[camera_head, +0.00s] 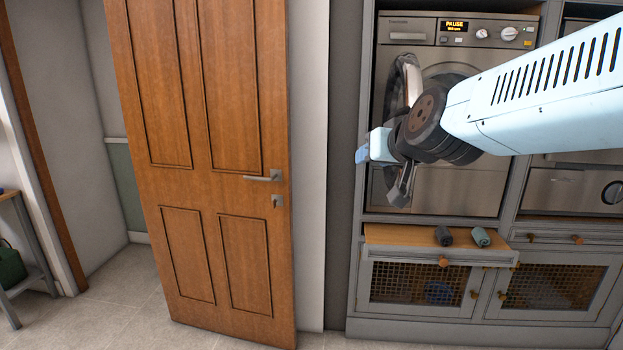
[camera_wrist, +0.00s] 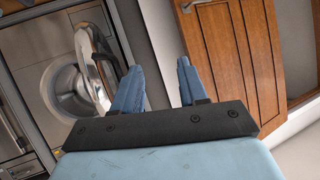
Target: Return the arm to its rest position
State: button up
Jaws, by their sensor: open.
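My arm reaches in from the right in the head view, and my gripper (camera_head: 364,151) is at its end in front of the washing machine (camera_head: 455,190). In the wrist view the two blue fingers of my gripper (camera_wrist: 158,85) stand apart with nothing between them. The washing machine's round door (camera_head: 404,90) looks swung open, behind and beside my wrist; my arm hides part of the machine. The door and the drum opening also show at the left of the wrist view (camera_wrist: 78,88). The machine's display reads PAUSE.
A wooden door (camera_head: 215,180) with a metal handle stands ajar left of the cabinet. A pulled-out wooden shelf (camera_head: 400,237) below the machine bears two small rolled items (camera_head: 462,237). Mesh-front cupboards (camera_head: 420,284) are underneath. Floor on the left (camera_head: 125,290) is clear.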

jog(key=s+d+f+g+h, duration=0.1)
jog(key=s+d+f+g, duration=0.1)
jog(key=s, duration=0.3)
jog(key=s+d+f+g+h, duration=0.1)
jog(key=s+d+f+g, duration=0.1)
jog(key=s+d, duration=0.3)
jog(key=s+d+f+m+g+h, duration=0.1)
jog(key=s+d+f+g, duration=0.1)
jog(key=s+d+f, duration=0.2)
jog(key=s, duration=0.2)
jog(key=shift+s+g, duration=0.3)
jog(key=shift+s, duration=0.05)
jog(key=shift+f, duration=0.1)
jog(key=shift+d, duration=0.1)
